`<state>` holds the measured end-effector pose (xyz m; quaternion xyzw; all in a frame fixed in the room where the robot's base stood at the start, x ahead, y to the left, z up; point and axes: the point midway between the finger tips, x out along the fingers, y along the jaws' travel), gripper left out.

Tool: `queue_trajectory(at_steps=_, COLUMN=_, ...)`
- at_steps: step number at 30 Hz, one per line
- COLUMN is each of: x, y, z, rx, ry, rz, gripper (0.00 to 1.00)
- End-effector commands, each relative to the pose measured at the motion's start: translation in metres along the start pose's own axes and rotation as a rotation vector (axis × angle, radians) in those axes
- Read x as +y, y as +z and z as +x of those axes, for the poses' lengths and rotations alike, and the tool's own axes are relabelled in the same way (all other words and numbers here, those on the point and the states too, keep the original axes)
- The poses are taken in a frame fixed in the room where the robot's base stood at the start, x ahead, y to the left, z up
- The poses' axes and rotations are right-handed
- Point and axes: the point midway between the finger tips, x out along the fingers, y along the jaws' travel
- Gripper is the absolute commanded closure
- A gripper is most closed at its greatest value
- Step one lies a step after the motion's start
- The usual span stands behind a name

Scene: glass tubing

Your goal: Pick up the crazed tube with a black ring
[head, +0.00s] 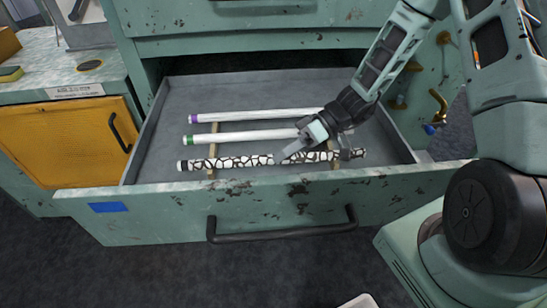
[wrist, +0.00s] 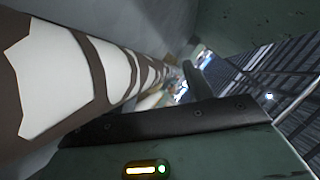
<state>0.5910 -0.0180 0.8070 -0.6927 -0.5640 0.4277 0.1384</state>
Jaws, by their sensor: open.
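The crazed tube (head: 235,161) is white with a dark crackle pattern and has a black ring near its left end. It lies nearest the drawer front in the head view, and it fills the left of the wrist view (wrist: 75,65), very close. My gripper (head: 319,156) is open at the right half of this tube, with one finger to the left and one to the right in the head view. A dark finger edge lies just below the tube in the wrist view. I cannot tell whether the fingers touch the tube.
The open drawer (head: 166,130) also holds a white tube with a purple ring (head: 245,116) and one with a green ring (head: 245,137), behind the crazed tube. The tubes lie across two wooden strips (head: 212,174). The drawer's front wall (head: 155,197) is close to the crazed tube. The drawer's left side is clear.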

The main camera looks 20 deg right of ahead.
Motion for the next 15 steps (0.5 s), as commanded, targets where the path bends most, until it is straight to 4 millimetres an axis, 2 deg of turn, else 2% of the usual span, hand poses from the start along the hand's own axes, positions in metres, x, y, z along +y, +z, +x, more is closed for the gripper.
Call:
queue_trajectory(at_steps=7, x=0.0001, y=0.0001, z=0.0027, rx=-0.001, ry=0.001, rz=0.000, gripper=0.49)
queue_trajectory(at_steps=8, x=0.0000, y=0.0000, z=0.0026, rx=0.000, ry=0.001, rz=0.000, gripper=0.52)
queue_trajectory(at_steps=12, x=0.0001, y=0.0000, z=0.0025, rx=0.000, ry=0.001, rz=0.000, gripper=0.91)
queue_trajectory(at_steps=13, x=0.0001, y=0.0000, z=0.0024, rx=0.000, ry=0.001, rz=0.000, gripper=0.98)
queue_trajectory(at_steps=15, x=0.0002, y=0.0000, z=0.0023, rx=0.000, ry=0.001, rz=0.000, gripper=0.98)
